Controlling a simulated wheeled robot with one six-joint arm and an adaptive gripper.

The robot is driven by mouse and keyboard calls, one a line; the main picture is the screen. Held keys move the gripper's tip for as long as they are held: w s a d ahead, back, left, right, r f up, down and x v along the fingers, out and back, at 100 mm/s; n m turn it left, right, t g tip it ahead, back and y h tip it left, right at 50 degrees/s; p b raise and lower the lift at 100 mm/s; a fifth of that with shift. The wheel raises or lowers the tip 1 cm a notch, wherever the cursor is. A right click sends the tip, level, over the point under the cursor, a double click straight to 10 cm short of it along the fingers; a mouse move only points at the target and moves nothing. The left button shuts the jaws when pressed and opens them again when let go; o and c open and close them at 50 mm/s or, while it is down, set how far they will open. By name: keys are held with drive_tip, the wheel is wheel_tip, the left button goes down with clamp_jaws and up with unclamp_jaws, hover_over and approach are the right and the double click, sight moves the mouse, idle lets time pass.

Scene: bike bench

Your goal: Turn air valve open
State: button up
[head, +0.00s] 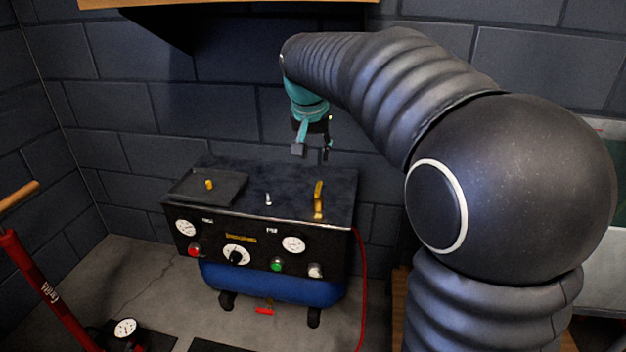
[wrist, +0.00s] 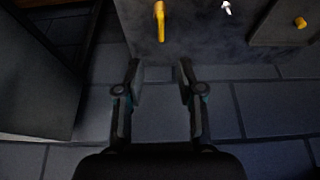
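The air valve appears to be the yellow lever (head: 318,199) on the right part of the compressor's dark top. It points toward the front edge in the head view. In the wrist view the yellow lever (wrist: 160,21) shows near the top, beyond the fingertips. My gripper (head: 312,152) hangs above and behind the lever, near the back wall. It also shows in the wrist view (wrist: 160,74), with its two fingers apart and nothing between them. The gripper does not touch the lever.
The compressor (head: 256,247) has gauges and knobs on its front. A small silver toggle (head: 268,199) and a yellow knob (head: 209,184) on a dark plate stand left of the lever. A shelf (head: 220,4) overhangs above. A red hose (head: 362,290) hangs at right. A red pump (head: 45,285) stands left.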

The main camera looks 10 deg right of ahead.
sight(318, 187)
drive_tip(key=b+x, duration=0.1)
drive_tip(key=x, duration=1.3)
drive_tip(key=shift+w+a, duration=0.1)
drive_tip(key=shift+w, duration=0.1)
clamp_jaws()
